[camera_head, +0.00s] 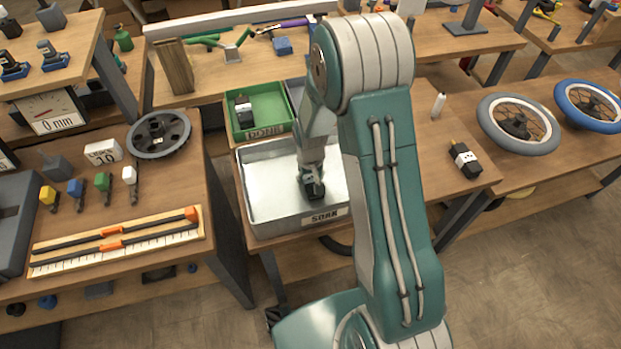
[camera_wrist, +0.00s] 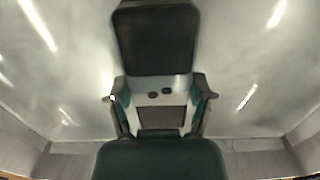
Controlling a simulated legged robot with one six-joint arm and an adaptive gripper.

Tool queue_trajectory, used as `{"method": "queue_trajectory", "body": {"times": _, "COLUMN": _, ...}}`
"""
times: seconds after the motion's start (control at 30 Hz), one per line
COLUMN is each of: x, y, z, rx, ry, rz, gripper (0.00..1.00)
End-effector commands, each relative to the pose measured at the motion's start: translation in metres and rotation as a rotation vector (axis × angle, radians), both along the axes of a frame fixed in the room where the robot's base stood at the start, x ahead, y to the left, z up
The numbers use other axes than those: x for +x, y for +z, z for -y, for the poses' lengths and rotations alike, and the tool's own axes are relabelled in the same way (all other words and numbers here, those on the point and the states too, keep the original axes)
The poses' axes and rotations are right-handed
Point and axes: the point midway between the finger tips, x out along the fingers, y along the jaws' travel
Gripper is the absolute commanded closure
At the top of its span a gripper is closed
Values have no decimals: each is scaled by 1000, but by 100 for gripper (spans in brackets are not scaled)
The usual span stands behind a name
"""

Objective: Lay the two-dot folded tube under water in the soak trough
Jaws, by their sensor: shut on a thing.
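The soak trough (camera_head: 262,227) is a grey metal box labelled SOAK at the middle of the bench. My gripper (camera_head: 311,176) reaches down into it from above. It is shut on the two-dot folded tube (camera_head: 315,190), a black bundle with a pale band. In the wrist view my gripper (camera_wrist: 160,101) has a finger on each side of the band, and two dark dots show on the tube (camera_wrist: 157,45). The pale trough floor lies behind it. I cannot tell whether the tube is under water or touches the floor.
A green tray labelled DONE (camera_head: 264,137) behind the trough holds another black banded tube (camera_head: 243,112). A third banded tube (camera_head: 464,159) lies on the bench to the right, near a white bottle (camera_head: 438,105). Wheels (camera_head: 518,124) lie farther right.

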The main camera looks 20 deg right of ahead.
Motion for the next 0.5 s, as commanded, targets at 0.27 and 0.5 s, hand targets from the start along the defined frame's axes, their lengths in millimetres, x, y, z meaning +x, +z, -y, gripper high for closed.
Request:
{"method": "queue_trajectory", "body": {"times": 0.27, "x": 0, "y": -1, "z": 0, "rx": 0, "ry": 0, "rz": 0, "gripper": 16}}
{"method": "queue_trajectory", "body": {"times": 0.5, "x": 0, "y": -1, "z": 0, "rx": 0, "ry": 0, "rz": 0, "gripper": 0}}
